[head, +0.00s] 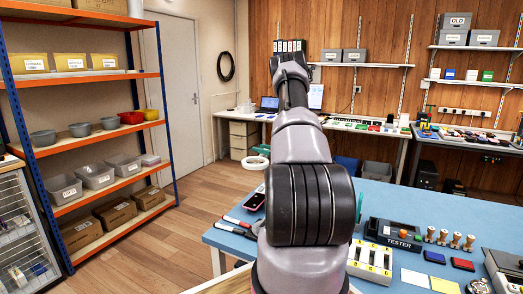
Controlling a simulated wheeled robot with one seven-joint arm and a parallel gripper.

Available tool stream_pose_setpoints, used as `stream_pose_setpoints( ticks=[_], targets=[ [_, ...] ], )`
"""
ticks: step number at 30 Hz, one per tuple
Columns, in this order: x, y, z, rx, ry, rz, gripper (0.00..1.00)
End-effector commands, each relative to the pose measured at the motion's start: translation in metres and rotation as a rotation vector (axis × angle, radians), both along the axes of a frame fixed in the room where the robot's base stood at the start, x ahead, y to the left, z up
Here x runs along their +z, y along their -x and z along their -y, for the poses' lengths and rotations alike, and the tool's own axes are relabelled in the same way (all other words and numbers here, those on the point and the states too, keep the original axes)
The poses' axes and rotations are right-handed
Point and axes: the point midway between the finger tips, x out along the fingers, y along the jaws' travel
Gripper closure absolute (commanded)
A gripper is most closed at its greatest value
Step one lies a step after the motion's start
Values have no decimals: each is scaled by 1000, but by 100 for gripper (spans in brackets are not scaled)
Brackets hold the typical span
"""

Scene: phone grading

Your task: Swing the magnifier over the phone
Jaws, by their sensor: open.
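A dark phone (254,202) with a pinkish edge lies near the left edge of the blue-topped table (400,200). A white ring-shaped head (255,163), which looks like the magnifier, shows just beyond the phone, at the left of my arm. It appears apart from the phone in the picture. Its stand and any arm joining it are hidden behind my arm. My arm rises through the middle of the view and covers the centre of the table. My gripper cannot be made out at its end.
A TESTER box (393,235), a white slotted holder (370,262) and several wooden-handled stamps stand on the table's right part. Pens lie at its left edge. Orange shelving (100,75) stands at left. The wooden floor (175,225) between is clear.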

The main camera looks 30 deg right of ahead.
Motion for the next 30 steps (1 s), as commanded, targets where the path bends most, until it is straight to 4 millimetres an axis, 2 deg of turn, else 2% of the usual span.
stream_pose_setpoints(
  ticks=[7, 8, 9, 12, 30],
  targets=[
    [0, -1, -1, 0, 0, -1, 44],
    [0, -1, -1, 0, 0, -1, 48],
    [0, -1, -1, 0, 0, -1, 63],
    [0, -1, -1, 0, 0, 0, 100],
    [0, -1, 0, 0, 0, 0, 100]
  ],
)
